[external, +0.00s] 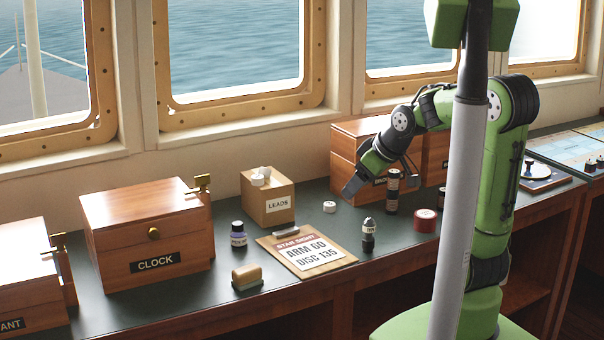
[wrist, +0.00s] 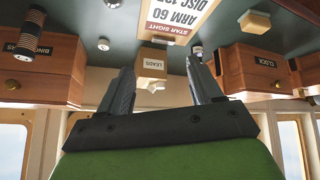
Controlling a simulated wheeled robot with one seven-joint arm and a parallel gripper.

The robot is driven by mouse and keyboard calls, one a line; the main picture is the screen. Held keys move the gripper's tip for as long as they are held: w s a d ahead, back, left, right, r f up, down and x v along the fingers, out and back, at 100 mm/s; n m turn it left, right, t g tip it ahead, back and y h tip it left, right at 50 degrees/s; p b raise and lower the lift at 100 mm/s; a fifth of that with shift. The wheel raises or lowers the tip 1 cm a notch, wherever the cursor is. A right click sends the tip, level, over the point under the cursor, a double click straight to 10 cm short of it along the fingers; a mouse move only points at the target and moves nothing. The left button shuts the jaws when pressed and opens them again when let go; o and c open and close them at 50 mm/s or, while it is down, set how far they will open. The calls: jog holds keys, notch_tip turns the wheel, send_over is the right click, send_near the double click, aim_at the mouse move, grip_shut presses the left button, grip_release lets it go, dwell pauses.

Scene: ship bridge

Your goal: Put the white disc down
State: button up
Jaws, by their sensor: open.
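A small white disc (external: 329,207) lies flat on the dark green counter, right of the LEADS box; it also shows in the wrist view (wrist: 103,44). My gripper (external: 352,188) is above the counter, just right of and behind the disc in the external view. In the wrist view its two fingers (wrist: 158,85) are spread wide with nothing held between them. The wooden LEADS box (external: 278,208) has small white round pieces (external: 261,176) on its top. A clipboard card (external: 305,250) reads "STAR SIGHT, ARM 60, DISC 135".
A banded black cylinder (external: 392,192), a small dark bottle (external: 368,236) and a red tin (external: 425,220) stand right of the disc. An ink bottle (external: 238,235), a stamp (external: 248,277) and the CLOCK box (external: 150,230) are on the left. A wooden box (external: 355,140) stands behind my gripper.

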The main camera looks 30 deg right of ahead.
jog(key=s+d+m+h, duration=0.1)
jog(key=s+d+m, duration=0.1)
jog(key=s, duration=0.6)
jog(key=s+d+m+g+h, duration=0.1)
jog(key=s+d+m, duration=0.2)
jog(key=s, duration=0.4)
jog(key=shift+s+d+r+m, duration=0.3)
jog(key=shift+s+d, duration=0.1)
jog(key=shift+d, duration=0.1)
jog(key=shift+r+p, duration=0.45)
